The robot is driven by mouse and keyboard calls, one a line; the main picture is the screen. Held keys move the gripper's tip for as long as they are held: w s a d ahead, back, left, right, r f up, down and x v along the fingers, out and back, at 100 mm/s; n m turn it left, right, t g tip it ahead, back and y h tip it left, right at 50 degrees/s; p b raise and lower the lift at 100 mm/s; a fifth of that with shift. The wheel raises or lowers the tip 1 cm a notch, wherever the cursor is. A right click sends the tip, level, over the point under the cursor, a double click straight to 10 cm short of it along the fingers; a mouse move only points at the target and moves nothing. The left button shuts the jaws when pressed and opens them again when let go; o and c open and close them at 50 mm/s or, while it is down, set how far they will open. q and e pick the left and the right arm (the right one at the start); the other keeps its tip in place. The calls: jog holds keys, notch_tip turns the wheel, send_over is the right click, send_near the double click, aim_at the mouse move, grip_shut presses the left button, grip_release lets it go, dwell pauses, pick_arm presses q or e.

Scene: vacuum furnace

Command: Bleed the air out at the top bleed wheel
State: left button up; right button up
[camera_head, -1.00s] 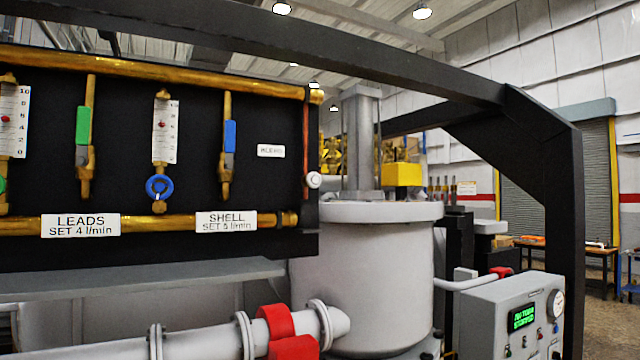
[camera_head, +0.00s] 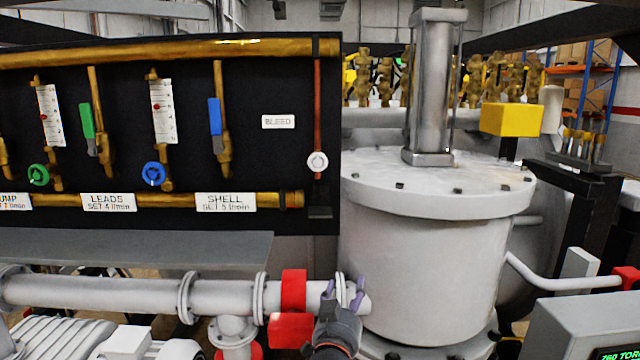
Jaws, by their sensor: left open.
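The bleed wheel, a small white round handwheel (camera_head: 317,162), sits at the right end of the black panel, on a thin copper-red vertical pipe (camera_head: 317,105). A white BLEED label (camera_head: 278,121) is to its upper left. My left gripper (camera_head: 343,290) is at the bottom centre, pointing up, with its two purple-grey fingers apart and nothing seen between them. It is well below the wheel, in front of the grey horizontal pipe. My right gripper is not in view.
Beside the wheel on the right stands a big grey vessel (camera_head: 430,260) with a flanged lid. A grey shelf (camera_head: 130,252) runs below the panel. Blue (camera_head: 153,174) and green (camera_head: 38,175) handwheels are on the panel's left. A red clamp (camera_head: 291,330) is on the pipe.

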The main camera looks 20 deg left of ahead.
aim_at(318, 165)
pick_arm(q)
jog(key=s+a+r+n+t+y+p, duration=0.15)
jog(key=s+r, duration=0.25)
jog(key=r, duration=0.8)
jog(key=s+a+r+n+t+y+p, duration=0.1)
jog(key=s+a+r+t+y+p, duration=0.2)
jog(key=r, duration=0.8)
jog(key=shift+g+h, duration=0.25)
jog(key=shift+g, duration=0.4)
jog(key=p+x, duration=0.1)
jog(key=x, duration=0.5)
jog(key=p+x, duration=0.1)
jog(key=x, duration=0.3)
jog(key=shift+s+a+r+p, duration=0.15)
jog(key=shift+r+p, duration=0.2)
jog(key=c, duration=1.1)
